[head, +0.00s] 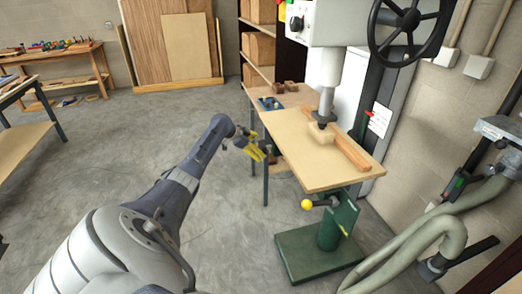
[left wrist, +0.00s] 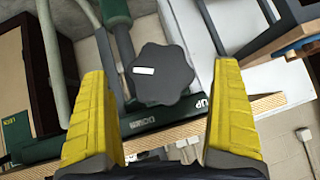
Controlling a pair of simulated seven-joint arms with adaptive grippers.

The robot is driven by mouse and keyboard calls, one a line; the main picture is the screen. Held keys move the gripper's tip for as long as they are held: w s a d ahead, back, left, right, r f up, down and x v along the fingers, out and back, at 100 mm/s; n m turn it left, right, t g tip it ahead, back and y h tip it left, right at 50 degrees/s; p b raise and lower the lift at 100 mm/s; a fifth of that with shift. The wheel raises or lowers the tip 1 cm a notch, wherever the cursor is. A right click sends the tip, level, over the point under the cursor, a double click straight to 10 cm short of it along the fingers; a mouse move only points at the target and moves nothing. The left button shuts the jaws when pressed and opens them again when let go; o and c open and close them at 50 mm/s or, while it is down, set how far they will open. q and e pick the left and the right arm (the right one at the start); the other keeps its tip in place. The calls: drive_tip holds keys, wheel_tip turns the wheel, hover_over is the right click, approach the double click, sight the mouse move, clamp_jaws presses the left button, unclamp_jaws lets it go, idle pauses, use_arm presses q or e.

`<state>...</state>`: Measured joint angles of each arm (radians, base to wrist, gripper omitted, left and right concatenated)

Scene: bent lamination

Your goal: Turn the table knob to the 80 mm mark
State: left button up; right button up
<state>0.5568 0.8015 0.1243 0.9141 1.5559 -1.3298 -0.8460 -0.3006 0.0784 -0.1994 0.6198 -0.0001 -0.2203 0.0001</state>
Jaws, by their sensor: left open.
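A dark lobed knob (left wrist: 160,75) with a short white mark on its face shows in the left wrist view, just beyond and between my fingertips. The words UP and DOWN are on a dark plate behind it. No readable millimetre scale is in view. My left gripper (head: 257,150) is open with nothing between its yellow fingers, to the left of the wooden table (head: 310,170) of the drill press. The fingers also frame the knob in the left wrist view (left wrist: 160,110), apart from it. I cannot make out this knob in the head view. My right gripper is not in view.
A wood block (head: 321,133) and a wooden fence (head: 343,146) lie on the press table. A yellow ball handle (head: 306,204) sticks out below it, above the green base (head: 318,254). A black handwheel (head: 410,28) is high at right. The floor (head: 110,150) at left is clear.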

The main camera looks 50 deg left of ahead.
use_arm(q)
drive_tip(key=shift+x, duration=1.4)
drive_tip(key=c, duration=1.2)
drive_tip(key=shift+a+r+n+g+h, duration=0.15)
drive_tip(key=shift+n+g+h, duration=0.25)
drive_tip(key=shift+h, duration=0.2)
drive_tip(key=shift+h, duration=0.3)
drive_tip(key=o, duration=1.2)
